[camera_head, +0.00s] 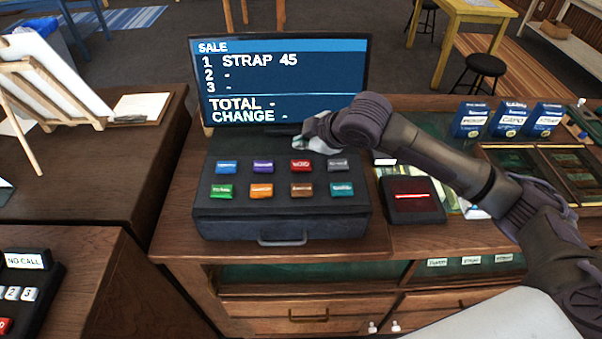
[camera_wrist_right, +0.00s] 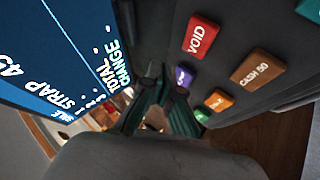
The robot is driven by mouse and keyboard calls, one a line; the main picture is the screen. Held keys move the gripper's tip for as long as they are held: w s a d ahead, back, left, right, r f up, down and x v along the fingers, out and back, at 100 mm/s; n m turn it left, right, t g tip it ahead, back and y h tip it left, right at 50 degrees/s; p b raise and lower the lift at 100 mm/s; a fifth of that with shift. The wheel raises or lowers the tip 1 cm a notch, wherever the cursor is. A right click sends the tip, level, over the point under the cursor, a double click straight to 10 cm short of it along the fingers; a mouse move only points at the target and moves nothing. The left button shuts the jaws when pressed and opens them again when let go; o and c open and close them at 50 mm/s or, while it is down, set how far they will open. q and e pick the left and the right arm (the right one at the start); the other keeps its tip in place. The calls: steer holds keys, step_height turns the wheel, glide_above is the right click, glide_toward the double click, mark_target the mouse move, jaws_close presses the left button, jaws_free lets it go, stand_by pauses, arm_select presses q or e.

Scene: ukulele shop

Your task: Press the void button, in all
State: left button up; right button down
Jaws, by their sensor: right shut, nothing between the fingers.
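The red VOID button (camera_head: 301,165) is in the back row of the dark cash register (camera_head: 283,223), third from the left; it also shows in the right wrist view (camera_wrist_right: 201,36). My right gripper (camera_head: 300,144) is shut and empty. It is over the back of the register, between the screen and the VOID button, apart from the button. Its dark green fingers (camera_wrist_right: 158,98) show in the wrist view. The register screen (camera_head: 280,75) reads SALE, STRAP 45 on line 1, with dashes for lines 2, 3, TOTAL and CHANGE. My left gripper is out of view.
Other coloured buttons surround VOID, including a purple one (camera_head: 263,166) and a grey one (camera_head: 337,165). A card reader (camera_head: 411,208) with a red line stands right of the register. Blue boxes (camera_head: 470,120) stand farther right. A NO CALL keypad (camera_head: 28,285) is at lower left.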

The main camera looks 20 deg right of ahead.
mark_target(303, 166)
steer(key=shift+f+b, duration=0.45)
steer(key=shift+f, duration=1.4)
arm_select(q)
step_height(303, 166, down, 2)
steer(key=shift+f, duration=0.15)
arm_select(e)
steer(key=shift+f, duration=0.15)
steer(key=shift+f, duration=0.25)
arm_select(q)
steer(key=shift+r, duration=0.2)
